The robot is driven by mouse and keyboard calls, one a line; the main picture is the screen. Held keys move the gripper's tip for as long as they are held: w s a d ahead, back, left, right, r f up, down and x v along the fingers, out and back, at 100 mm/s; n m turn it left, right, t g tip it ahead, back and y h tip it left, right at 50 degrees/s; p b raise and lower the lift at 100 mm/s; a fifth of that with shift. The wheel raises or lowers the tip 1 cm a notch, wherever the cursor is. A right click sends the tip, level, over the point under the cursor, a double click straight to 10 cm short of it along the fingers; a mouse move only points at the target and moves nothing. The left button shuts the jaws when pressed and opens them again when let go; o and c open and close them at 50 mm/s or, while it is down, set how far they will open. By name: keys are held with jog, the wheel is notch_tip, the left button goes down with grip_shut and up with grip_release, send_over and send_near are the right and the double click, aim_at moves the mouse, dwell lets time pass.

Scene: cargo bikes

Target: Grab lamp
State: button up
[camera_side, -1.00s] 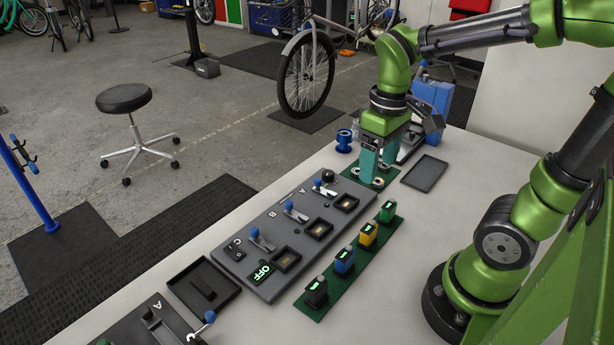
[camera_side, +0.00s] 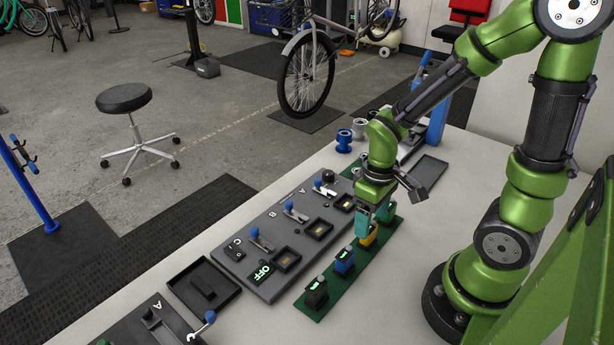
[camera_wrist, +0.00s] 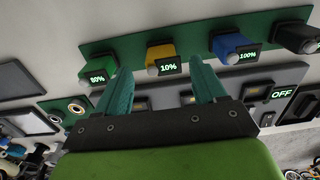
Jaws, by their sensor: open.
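Small box-shaped units with lit percent displays, which look like the lamps, stand in a row on a green strip (camera_side: 322,300). The yellow one (camera_side: 369,238) is directly below my gripper (camera_side: 372,222). In the wrist view, the yellow unit (camera_wrist: 160,52) shows 10% and appears between my open teal fingertips (camera_wrist: 160,74), with no clear contact. The green unit (camera_wrist: 98,70) shows 80%; my gripper hides it in the side view. The blue unit (camera_side: 344,262) shows 100% in the wrist view (camera_wrist: 226,44). The black unit (camera_side: 316,292) is at the near end.
A grey panel (camera_side: 228,262) with blue-tipped levers, framed slots and an OFF display lies left of the strip. A black tray (camera_side: 180,290) sits nearer. Another tray (camera_side: 431,170) and blue spools (camera_side: 344,140) are farther back. White tabletop (camera_side: 400,280) is clear to the right.

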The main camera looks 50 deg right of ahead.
jog(key=shift+a+f, duration=0.1)
jog(key=shift+f, duration=1.45)
